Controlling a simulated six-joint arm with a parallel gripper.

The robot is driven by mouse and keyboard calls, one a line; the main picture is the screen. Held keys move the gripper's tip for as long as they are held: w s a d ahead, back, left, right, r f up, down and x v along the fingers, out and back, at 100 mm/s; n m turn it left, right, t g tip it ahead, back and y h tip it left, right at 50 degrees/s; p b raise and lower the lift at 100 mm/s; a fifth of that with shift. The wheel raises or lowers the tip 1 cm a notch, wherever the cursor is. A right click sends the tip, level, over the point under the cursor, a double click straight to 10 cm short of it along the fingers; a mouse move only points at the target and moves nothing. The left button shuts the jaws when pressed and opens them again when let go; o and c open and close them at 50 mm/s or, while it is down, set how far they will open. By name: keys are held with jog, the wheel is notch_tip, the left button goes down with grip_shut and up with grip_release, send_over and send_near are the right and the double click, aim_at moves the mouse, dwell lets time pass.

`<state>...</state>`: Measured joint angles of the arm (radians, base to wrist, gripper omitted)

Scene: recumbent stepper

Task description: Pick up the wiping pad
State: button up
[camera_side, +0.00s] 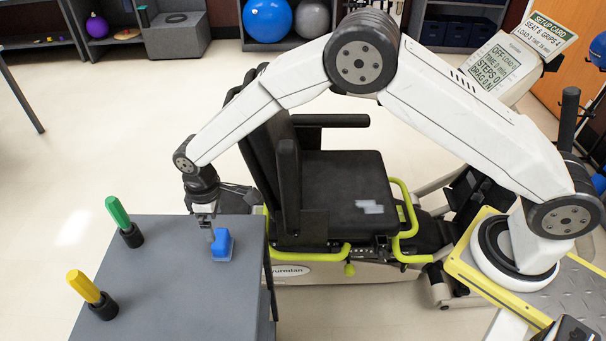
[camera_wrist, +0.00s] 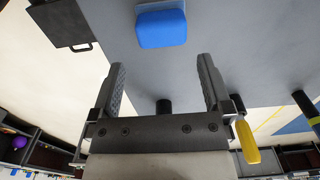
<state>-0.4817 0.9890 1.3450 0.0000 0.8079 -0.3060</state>
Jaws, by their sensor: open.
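The wiping pad (camera_side: 222,246) is a small blue block with a raised blue handle, and it sits on the grey tabletop (camera_side: 175,285) near its right edge. My gripper (camera_side: 209,236) points down just left of the pad in the side view. In the wrist view my gripper (camera_wrist: 161,68) has its two fingers spread wide, with nothing between the tips.
A green-handled holder (camera_side: 118,213) and a yellow-handled one (camera_side: 86,287) stand at the table's left. The stepper's black seat (camera_side: 345,185) is right of the table, with a pale patch (camera_side: 370,207) on it. The table's front middle is clear.

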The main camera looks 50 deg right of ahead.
aim_at(219, 237)
jog(key=shift+f, duration=1.35)
jog(key=shift+f, duration=0.1)
jog(key=shift+s+f, duration=0.1)
jog(key=shift+f, duration=2.35)
jog(key=c, duration=1.1)
jog(key=shift+r, duration=0.1)
